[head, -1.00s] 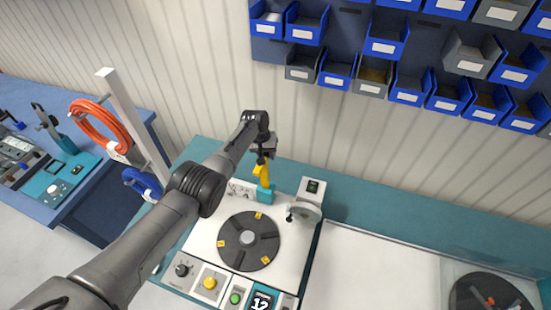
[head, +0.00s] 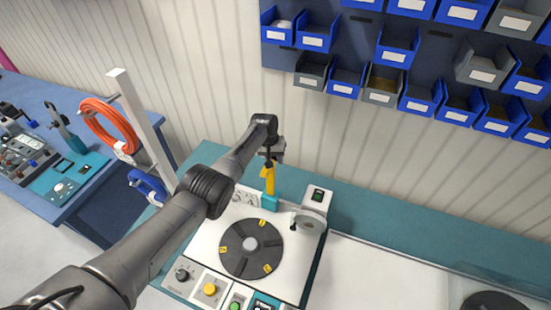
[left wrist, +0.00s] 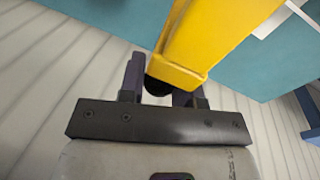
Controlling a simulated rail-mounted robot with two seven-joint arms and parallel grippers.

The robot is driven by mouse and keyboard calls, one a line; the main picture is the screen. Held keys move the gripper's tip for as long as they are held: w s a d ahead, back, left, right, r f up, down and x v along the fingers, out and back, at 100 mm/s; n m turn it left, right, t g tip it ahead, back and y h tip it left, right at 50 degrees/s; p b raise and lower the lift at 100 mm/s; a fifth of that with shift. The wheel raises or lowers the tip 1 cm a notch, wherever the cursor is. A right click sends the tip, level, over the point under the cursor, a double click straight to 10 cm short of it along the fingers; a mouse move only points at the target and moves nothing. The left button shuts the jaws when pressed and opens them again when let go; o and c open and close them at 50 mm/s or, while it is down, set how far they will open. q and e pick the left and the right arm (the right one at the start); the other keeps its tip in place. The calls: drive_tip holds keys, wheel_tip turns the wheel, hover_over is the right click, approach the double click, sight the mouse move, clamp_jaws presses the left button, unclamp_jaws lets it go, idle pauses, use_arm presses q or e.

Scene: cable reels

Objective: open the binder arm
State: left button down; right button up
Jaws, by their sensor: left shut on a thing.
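The yellow binder arm (head: 269,181) stands nearly upright from a teal block (head: 270,202) at the back of the reel machine. My left gripper (head: 268,160) is at its upper end. In the left wrist view the yellow arm (left wrist: 215,40) runs from the upper right down to the fingers. A dark round knob (left wrist: 156,86) at its end sits between the two fingers, and the gripper (left wrist: 160,85) is shut on it, partly hiding it. My right gripper is not in view.
The machine has a dark reel disc (head: 251,248) and front buttons (head: 210,289). A grey wheel unit (head: 309,219) stands right of the binder arm. Wall bins (head: 380,85) hang behind. A post (head: 142,125) with an orange cable coil (head: 110,124) stands left.

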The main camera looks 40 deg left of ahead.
use_arm(q)
drive_tip(key=c, duration=0.8)
unclamp_jaws()
drive_tip(key=p+v, duration=0.2)
drive_tip(key=v, duration=0.3)
drive_tip(key=shift+r, duration=0.3)
drive_tip(key=shift+v, duration=4.1)
